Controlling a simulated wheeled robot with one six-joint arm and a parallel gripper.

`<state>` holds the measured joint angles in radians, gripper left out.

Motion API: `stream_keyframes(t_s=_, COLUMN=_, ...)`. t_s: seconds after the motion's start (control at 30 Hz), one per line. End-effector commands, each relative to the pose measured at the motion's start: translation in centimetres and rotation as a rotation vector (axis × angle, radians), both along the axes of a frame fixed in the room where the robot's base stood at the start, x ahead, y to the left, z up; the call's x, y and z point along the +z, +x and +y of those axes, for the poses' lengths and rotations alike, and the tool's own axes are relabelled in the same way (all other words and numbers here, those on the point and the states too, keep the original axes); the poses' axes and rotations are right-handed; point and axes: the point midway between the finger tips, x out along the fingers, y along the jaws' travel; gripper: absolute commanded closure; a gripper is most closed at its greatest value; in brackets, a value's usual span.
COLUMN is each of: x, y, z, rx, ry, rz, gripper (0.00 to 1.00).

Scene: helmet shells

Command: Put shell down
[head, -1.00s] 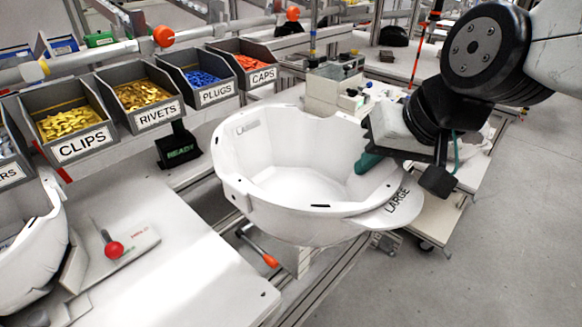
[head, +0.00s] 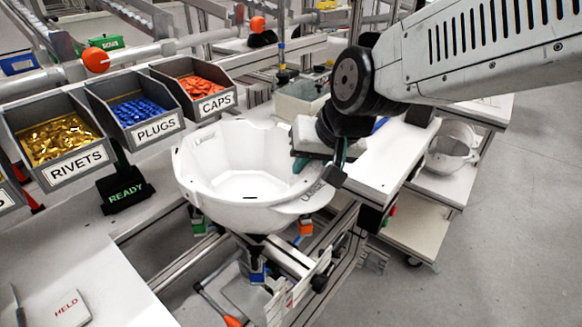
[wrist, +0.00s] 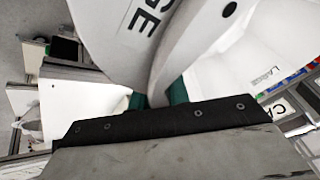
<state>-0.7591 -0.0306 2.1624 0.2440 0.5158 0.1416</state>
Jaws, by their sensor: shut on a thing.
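A white helmet shell (head: 235,185), marked LARGE on its brim, hangs open side up in the head view. My gripper (head: 312,170) is shut on the brim at the shell's right side. In the wrist view my gripper (wrist: 157,98) has its green fingertips on either side of the brim, and the shell (wrist: 115,35) fills the upper middle. Below the shell in the head view is a stand with orange, green and blue parts (head: 258,272). The shell hides its top, so I cannot tell whether they touch.
Bins of rivets (head: 58,140), plugs (head: 138,110) and caps (head: 195,88) line the left. A READY sign (head: 125,195) stands before them. A plate marked HELD (head: 70,308) lies front left. Another white shell (head: 452,150) sits on a cart at right. Grey floor is clear at far right.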

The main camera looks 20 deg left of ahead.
Motion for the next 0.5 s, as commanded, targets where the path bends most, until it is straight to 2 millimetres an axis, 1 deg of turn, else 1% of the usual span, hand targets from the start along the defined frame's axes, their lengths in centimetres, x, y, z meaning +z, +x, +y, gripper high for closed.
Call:
stream_keyframes(t_s=0.03, x=-0.3, y=0.3, z=0.5, rx=0.0, ry=0.0, rz=0.001, gripper=1.0)
stream_keyframes(t_s=0.27, x=-1.0, y=1.2, z=1.6, rx=-0.002, ry=0.001, rz=0.0, gripper=1.0)
stream_keyframes(t_s=0.4, x=-2.4, y=2.1, z=2.9, rx=-0.003, ry=-0.001, rz=0.001, gripper=1.0)
stream_keyframes(t_s=0.5, x=-2.9, y=2.4, z=3.4, rx=-0.003, ry=0.0, rz=0.0, gripper=1.0)
